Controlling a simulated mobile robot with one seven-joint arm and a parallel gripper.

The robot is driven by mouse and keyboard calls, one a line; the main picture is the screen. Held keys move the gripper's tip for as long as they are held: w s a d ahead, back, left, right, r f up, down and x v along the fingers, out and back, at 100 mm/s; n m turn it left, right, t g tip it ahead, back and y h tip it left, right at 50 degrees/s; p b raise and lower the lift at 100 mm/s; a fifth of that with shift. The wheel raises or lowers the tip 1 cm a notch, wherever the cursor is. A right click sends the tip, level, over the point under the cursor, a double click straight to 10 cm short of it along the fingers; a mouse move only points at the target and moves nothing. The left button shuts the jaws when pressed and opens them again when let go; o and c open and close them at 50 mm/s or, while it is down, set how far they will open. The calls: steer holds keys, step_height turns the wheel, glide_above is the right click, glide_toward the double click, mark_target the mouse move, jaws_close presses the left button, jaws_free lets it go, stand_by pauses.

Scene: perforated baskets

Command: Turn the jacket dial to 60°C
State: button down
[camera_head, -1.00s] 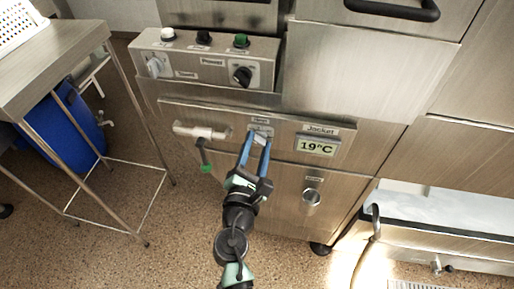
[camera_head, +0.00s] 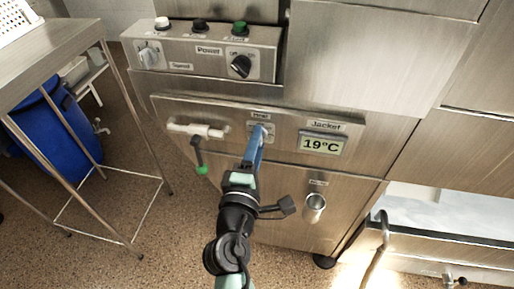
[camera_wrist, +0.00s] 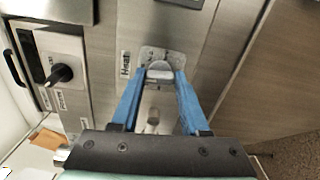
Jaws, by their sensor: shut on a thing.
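The front panel (camera_head: 280,118) carries a Jacket display (camera_head: 321,144) that reads 19°C. Left of it is a small dial on a light plate. The label beside it reads Heat (camera_wrist: 126,64) in the wrist view. My gripper (camera_head: 262,128) reaches up to this dial, and its blue fingers look nearly edge-on in the head view. In the wrist view my gripper (camera_wrist: 160,74) has one finger on each side of the grey dial (camera_wrist: 159,69) and is shut on it. The dial's exact pointing direction is hard to read.
A round silver knob (camera_head: 314,206) sits below the display. Left of my gripper are a white pipe fitting (camera_head: 196,130) and a green-tipped handle (camera_head: 199,158). Above is a control box (camera_head: 205,60) with buttons and knobs. A metal table (camera_head: 60,55) stands left.

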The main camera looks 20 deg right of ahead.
steer(key=shift+m, duration=0.6)
steer(key=shift+c, duration=2)
jaws_free()
steer(key=b+v, duration=0.1)
steer(key=v, duration=1.2)
